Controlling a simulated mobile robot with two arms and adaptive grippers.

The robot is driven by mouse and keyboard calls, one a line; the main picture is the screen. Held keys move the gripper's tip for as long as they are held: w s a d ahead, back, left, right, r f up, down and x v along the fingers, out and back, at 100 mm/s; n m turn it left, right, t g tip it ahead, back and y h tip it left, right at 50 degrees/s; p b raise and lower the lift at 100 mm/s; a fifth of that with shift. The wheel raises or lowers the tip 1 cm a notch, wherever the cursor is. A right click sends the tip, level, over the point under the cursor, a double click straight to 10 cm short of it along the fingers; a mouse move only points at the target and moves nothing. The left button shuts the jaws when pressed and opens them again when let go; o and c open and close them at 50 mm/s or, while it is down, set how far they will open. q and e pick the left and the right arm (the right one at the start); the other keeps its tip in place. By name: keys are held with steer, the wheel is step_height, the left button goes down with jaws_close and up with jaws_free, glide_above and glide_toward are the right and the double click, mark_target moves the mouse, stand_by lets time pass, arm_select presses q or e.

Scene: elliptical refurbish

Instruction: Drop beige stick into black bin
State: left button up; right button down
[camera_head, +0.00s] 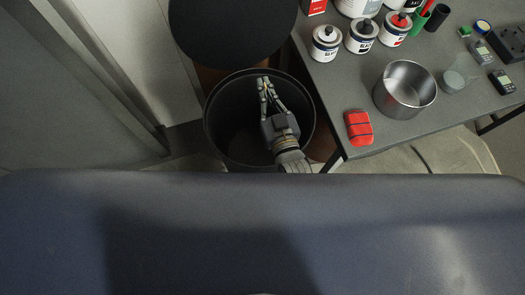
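The black bin (211,137) stands open on the floor, left of the table. My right gripper (265,80) reaches over the bin's opening, with its fingers pointing toward the bin's far rim. Its fingertips are close together, and I see nothing between them. I cannot make out the beige stick in this view; it may be hidden by the gripper or in the dark inside of the bin. My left gripper is not in view.
A round black lid or top (233,30) is behind the bin. The grey table (340,95) at right holds white bottles (361,36), a metal pot (404,90), a red case (358,127) and small devices (481,52). A wall and door frame are at left.

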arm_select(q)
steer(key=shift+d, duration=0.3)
arm_select(e)
steer(key=c, duration=1.7)
jaws_free()
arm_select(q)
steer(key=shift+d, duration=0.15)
arm_select(e)
steer(key=v, duration=1.2)
steer(key=shift+d, duration=0.1)
